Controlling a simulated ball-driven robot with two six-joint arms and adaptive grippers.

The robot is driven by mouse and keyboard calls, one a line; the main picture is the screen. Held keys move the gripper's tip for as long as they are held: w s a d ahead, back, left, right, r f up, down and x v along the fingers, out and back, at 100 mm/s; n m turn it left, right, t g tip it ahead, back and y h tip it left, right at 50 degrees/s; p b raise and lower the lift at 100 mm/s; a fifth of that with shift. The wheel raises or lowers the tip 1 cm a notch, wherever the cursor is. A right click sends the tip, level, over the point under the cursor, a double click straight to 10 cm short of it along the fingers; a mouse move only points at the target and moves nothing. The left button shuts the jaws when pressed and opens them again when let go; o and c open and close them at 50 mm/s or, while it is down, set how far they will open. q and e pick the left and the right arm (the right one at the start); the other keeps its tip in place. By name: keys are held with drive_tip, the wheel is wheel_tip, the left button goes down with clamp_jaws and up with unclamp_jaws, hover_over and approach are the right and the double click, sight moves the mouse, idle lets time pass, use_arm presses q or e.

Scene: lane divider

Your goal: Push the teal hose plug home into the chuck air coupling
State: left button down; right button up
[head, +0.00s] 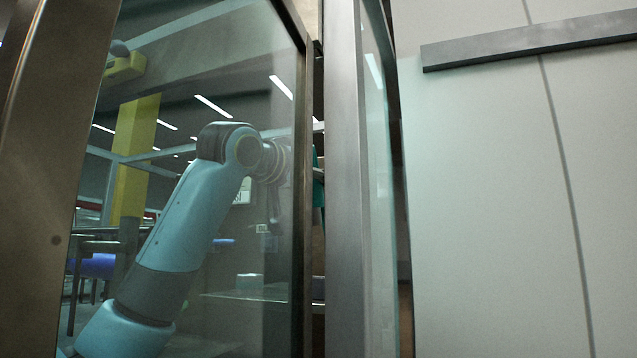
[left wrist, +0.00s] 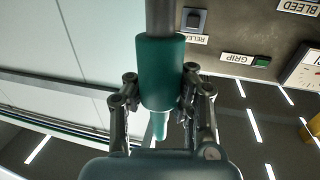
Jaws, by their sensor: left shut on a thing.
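The teal hose plug (left wrist: 160,72) is in the left wrist view, a dark teal cylinder between the fingers of my left gripper (left wrist: 160,88). The gripper is shut on it. A paler, narrower tip shows on the palm side of the plug. A grey cylinder (left wrist: 160,14) meets its other end; whether it is the coupling or a hose I cannot tell. How deep the plug sits in anything is not visible. In the head view my left arm shows through glass, and its fingertips are hidden by a metal frame. A sliver of teal (head: 318,190) shows in the gap there. My right gripper is out of view.
In the head view a glass panel in a metal frame (head: 343,180) stands before my left arm. A pale wall with a grey bar (head: 530,42) is at the right. The left wrist view shows a dark panel with upside-down labels, a green button (left wrist: 262,61) and a gauge (left wrist: 304,72).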

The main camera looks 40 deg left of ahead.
use_arm(q)
drive_tip(key=shift+r+p, duration=1.5)
drive_tip(key=shift+r, duration=0.35)
drive_tip(key=shift+f, duration=0.1)
